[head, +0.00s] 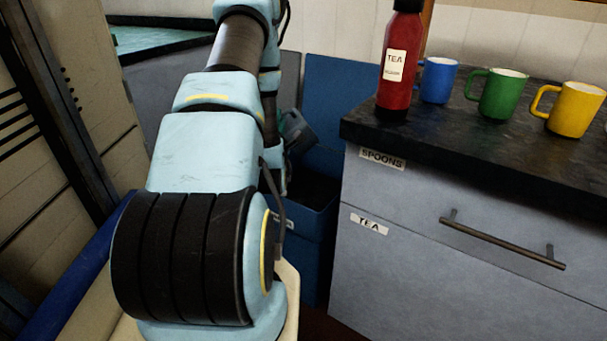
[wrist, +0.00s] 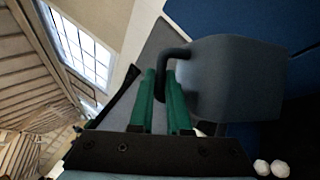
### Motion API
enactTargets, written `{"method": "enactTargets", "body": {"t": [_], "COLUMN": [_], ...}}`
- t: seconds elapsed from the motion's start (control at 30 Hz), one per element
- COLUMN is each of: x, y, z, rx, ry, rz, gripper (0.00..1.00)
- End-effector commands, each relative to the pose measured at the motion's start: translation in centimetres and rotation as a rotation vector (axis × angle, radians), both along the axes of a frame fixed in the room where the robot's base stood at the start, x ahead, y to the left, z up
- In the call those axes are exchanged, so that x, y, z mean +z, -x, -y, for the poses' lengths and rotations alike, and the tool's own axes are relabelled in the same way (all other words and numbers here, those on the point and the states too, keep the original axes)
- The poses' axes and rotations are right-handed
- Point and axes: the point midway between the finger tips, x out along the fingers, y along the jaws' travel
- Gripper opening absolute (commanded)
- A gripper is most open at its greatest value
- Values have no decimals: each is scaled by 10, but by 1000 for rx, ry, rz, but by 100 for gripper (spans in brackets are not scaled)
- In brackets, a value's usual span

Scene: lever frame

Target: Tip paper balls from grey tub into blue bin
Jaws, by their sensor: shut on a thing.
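My gripper (wrist: 162,88) has green fingers, shut on the dark handle of the grey tub (wrist: 238,80) in the wrist view. The tub also shows partly behind my arm in the head view (head: 301,132), strongly tilted above the blue bin (head: 314,245). The bin's dark opening faces up below the tub, and a blue panel stands upright behind it. White paper balls (wrist: 271,168) show at the lower right of the wrist view, outside the tub's visible wall; whether they are falling or resting I cannot tell. The tub's inside is hidden.
A grey drawer unit (head: 450,240) with a dark worktop stands right of the bin. On it are a red tea bottle (head: 398,65), a blue mug (head: 438,80), a green mug (head: 503,95) and a yellow mug (head: 574,108). My arm hides much of the left.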

Motion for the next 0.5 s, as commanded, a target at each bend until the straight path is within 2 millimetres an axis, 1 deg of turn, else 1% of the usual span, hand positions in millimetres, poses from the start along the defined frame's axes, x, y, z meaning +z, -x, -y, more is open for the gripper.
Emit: {"method": "enactTargets", "body": {"t": [0.03,0.5], "x": [9,54], "y": [0,0], "z": [0,0], "rx": [1,-1], "ry": [0,1], "rz": [3,1], "gripper": [0,0]}}
